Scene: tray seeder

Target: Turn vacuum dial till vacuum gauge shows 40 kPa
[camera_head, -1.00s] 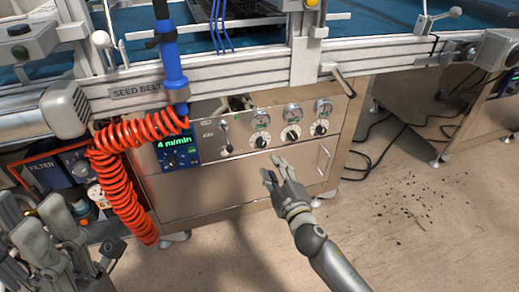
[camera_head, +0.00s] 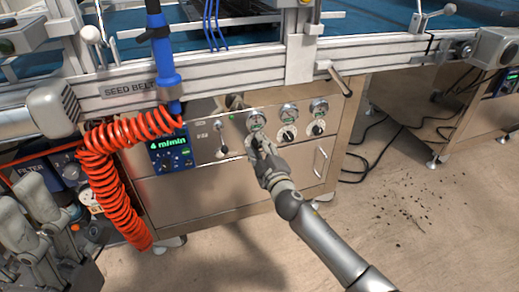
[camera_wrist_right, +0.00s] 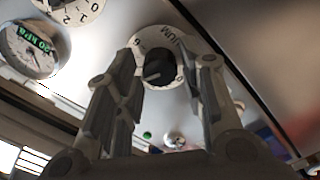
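The black-knobbed dial (camera_wrist_right: 158,72) under my right gripper has a white scale ring with a partly hidden label ending in "UM". In the head view my right gripper (camera_head: 259,143) covers this leftmost of three dials. In the right wrist view its two fingers (camera_wrist_right: 165,65) stand apart, one on each side of the knob, with gaps showing. A neighbouring gauge (camera_wrist_right: 31,50) in the wrist view reads about 20 kPa. My left gripper (camera_head: 21,190) is at the lower left, fingers apart and empty.
Two more dials (camera_head: 288,134) (camera_head: 318,128) with gauges sit to the right. A blue display (camera_head: 171,150) reads 4 m/min on the left of the panel. A red coiled hose (camera_head: 108,190) hangs beside it. A drawer handle (camera_head: 320,162) juts out at right.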

